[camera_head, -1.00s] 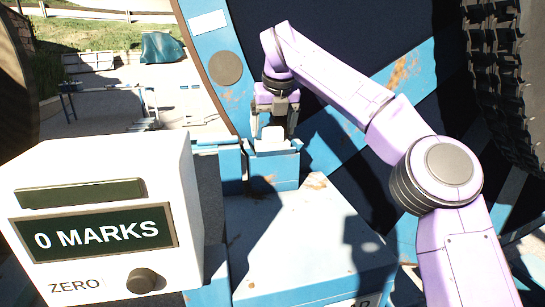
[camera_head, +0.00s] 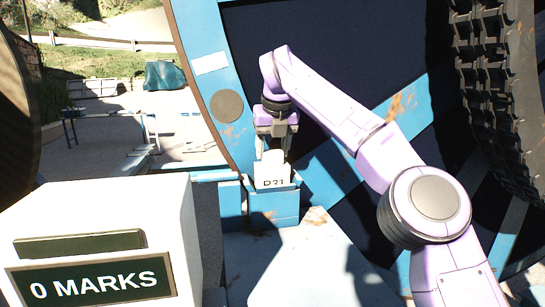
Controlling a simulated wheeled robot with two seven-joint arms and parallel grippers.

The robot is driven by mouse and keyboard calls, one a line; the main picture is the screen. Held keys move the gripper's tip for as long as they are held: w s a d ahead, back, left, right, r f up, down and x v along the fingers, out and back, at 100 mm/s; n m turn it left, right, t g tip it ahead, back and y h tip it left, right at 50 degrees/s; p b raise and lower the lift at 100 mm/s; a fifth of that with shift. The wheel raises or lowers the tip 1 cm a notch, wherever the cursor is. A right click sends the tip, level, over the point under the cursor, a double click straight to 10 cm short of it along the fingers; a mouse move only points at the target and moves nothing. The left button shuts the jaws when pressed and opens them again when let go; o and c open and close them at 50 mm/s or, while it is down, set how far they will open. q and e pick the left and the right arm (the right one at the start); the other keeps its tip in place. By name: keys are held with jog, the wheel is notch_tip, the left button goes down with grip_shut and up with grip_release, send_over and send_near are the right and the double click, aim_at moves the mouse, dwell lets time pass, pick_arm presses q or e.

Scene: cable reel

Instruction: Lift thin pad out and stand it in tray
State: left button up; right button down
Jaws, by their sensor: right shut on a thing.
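The thin pad (camera_head: 271,175) is a pale, flat piece with a narrower top tab and a dark label that looks like "D21". It stands upright, its lower part hidden in a blue holder (camera_head: 274,207) beside the large wheel. My right gripper (camera_head: 274,151) comes down from above and is shut on the pad's top tab. I cannot make out a tray for certain. My left gripper is not in view.
A white counter box (camera_head: 110,215) reading "0 MARKS" fills the lower left. A blue-rimmed reel (camera_head: 210,95) rises behind the holder. A pale flat-topped box (camera_head: 315,265) stands in front. A dark tread (camera_head: 495,100) hangs at the upper right.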

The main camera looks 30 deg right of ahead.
notch_tip(320, 180, up, 6)
jog(key=p, duration=0.3)
jog(key=shift+s+a+r, duration=0.1)
jog(key=shift+r, duration=0.15)
notch_tip(320, 180, up, 2)
jog(key=shift+p, duration=1.05)
jog(key=s+a+b, duration=0.4)
jog(key=s+b, duration=0.7)
jog(key=s, duration=0.6)
jog(key=shift+s+a, duration=0.2)
jog(key=shift+s, duration=0.05)
jog(key=shift+r, duration=0.15)
